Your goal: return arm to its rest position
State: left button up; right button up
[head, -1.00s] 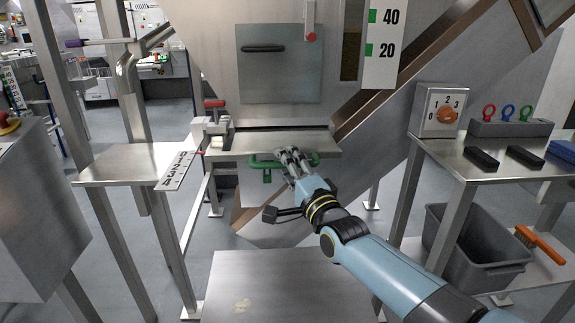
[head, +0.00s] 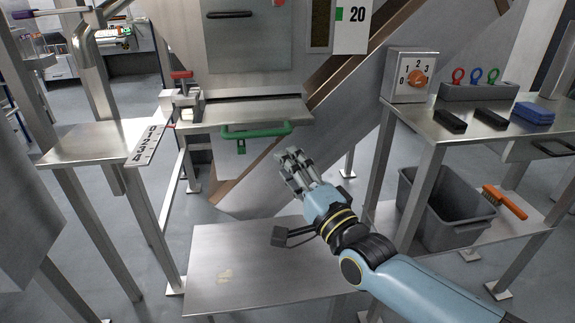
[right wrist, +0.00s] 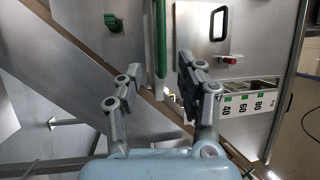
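My right arm comes in from the lower right of the head view. Its gripper (head: 292,167) is in the air in front of the machine, below and to the right of the green handle (head: 256,132). The fingertips are apart from the handle. In the right wrist view the two fingers of my right gripper (right wrist: 157,78) are spread, with nothing held between them. The green bar of the handle (right wrist: 160,40) shows beyond the gap. My left arm and gripper are not in view.
A low metal platform (head: 215,265) lies under my right arm. A side table (head: 470,134) at right carries a dial box (head: 408,73) and several blocks, with a grey bin (head: 440,215) below. A metal shelf (head: 85,145) with a numbered strip stands at left.

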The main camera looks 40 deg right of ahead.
jog(key=s+f+n+g, duration=0.25)
jog(key=s+f, duration=0.25)
jog(key=f, duration=0.5)
jog(key=s+f+n+g, duration=0.1)
jog(key=s+f+g, duration=0.4)
jog(key=f, duration=0.5)
jog(key=s+f+n+g, duration=0.2)
jog(key=s+f, duration=0.4)
jog(key=f, duration=0.5)
jog(key=s+f+n+g, duration=0.3)
jog(key=s+f+n, duration=0.1)
jog(key=s, duration=0.6)
jog(key=s+f+n+g, duration=0.3)
jog(key=s+f+n, duration=0.1)
jog(key=s, duration=0.6)
jog(key=s+d+f+n+g, duration=0.1)
jog(key=s+f+n+g, duration=0.3)
jog(key=s, duration=0.7)
jog(key=shift+f+n, duration=0.35)
jog(key=shift+f, duration=1)
jog(key=shift+w, duration=0.1)
